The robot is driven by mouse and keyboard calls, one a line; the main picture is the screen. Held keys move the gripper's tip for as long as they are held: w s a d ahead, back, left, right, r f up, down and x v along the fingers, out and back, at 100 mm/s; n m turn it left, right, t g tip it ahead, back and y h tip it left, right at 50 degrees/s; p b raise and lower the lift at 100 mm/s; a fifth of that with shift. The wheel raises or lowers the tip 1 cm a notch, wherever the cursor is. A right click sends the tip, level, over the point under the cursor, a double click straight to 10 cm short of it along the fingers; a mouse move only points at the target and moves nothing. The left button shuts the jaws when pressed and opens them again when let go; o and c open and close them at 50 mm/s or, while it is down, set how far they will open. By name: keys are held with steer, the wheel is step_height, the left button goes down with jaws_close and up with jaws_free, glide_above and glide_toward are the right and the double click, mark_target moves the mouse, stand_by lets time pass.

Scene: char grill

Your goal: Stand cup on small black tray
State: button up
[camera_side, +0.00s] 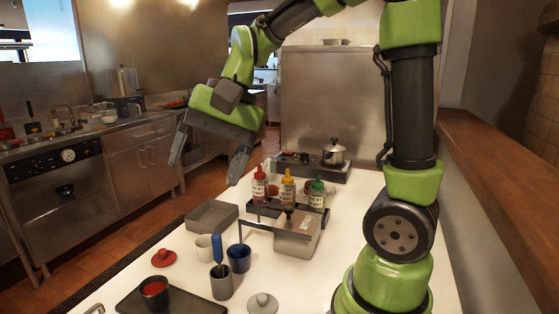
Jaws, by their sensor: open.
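My gripper (208,161) hangs high over the left part of the white counter, its two fingers wide apart with nothing between them. Below it stand a white cup (203,249) and a dark blue cup (239,261), both upright on the counter. A grey cup (221,287) with a blue-handled utensil (217,249) stands in front of them. A flat black tray (193,305) lies at the front left, partly cut off by the frame. A small dark bowl with red contents (155,291) sits on it. The frame does not tell which cup the task means.
Red (164,258) and grey (262,303) knobbed lids lie near the cups. A grey tray (211,217) and a metal lidded box (298,240) stand behind. Sauce bottles (287,188) fill a black rack; a pot (334,153) sits farther back. The counter between the red lid and cups is clear.

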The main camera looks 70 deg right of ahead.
steer(key=s+r+n+t+h, duration=0.1)
steer(key=s+n+t, duration=0.3)
steer(key=s, duration=0.7)
steer(key=shift+a+r+n+h, duration=0.4)
steer(key=shift+n+h, duration=0.4)
steer(key=shift+n, duration=0.1)
